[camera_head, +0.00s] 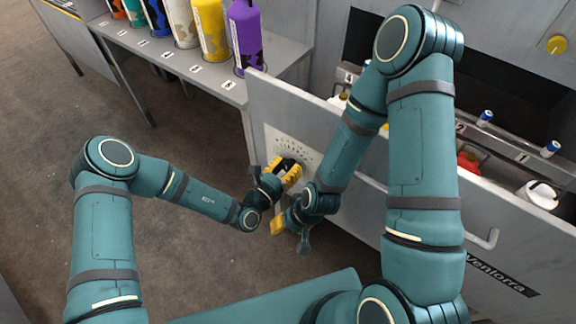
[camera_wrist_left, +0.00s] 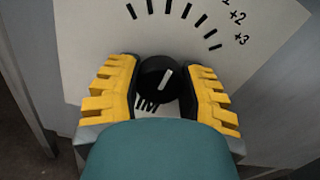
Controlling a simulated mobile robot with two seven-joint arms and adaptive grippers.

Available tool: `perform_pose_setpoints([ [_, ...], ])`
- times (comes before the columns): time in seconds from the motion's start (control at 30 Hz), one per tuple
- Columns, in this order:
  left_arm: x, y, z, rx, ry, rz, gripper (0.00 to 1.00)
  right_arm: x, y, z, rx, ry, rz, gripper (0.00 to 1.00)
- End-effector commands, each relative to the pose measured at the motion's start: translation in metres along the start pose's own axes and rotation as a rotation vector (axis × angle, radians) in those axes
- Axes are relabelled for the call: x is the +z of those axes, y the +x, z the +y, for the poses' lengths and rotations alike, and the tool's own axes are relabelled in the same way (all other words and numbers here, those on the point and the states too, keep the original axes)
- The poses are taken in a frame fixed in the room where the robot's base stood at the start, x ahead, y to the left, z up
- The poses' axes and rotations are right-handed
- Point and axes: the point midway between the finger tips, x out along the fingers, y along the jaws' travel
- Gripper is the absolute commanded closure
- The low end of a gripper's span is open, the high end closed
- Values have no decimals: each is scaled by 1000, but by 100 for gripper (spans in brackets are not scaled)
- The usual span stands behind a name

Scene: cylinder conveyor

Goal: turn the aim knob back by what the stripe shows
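The aim knob (camera_wrist_left: 165,86) is black with a white pointer line tilted a little right of straight up in the left wrist view. It sits on a pale dial plate (camera_wrist_left: 85,35) with black tick marks, "+2" and "+3" at upper right. My left gripper (camera_head: 287,168) is at the plate, its yellow-padded fingers (camera_wrist_left: 158,88) on both sides of the knob, seemingly touching it. My right gripper (camera_head: 285,228) hangs just below, in front of the grey panel; its fingers are partly hidden. I cannot make out which stripe is meant.
A grey shelf (camera_head: 215,75) at upper left bears several coloured bottles, including a purple one (camera_head: 245,35). Behind the grey panel (camera_head: 262,95) stand a red container (camera_head: 468,161) and a white one (camera_head: 537,196). A yellow knob (camera_head: 557,45) is at upper right.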

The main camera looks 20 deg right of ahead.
Motion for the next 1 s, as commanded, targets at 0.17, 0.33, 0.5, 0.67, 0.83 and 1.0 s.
perform_pose_setpoints([
  [0.17,0,0,0,0,-1,-1,96,0,0,0,0,0,0,53],
  [0.33,2,0,0,4,-96,0,96,1,-12,-5,0,1,-5,53],
  [0.5,2,0,0,3,-231,0,96,2,-23,-9,-1,1,-10,53],
  [0.67,0,0,0,1,-266,1,96,3,-24,-9,-1,2,-12,53],
  [0.83,-1,0,0,1,-265,1,96,3,-23,-9,-1,2,-12,53],
  [1.0,-1,0,0,1,-264,1,25,3,-23,-8,-1,2,-12,53],
])
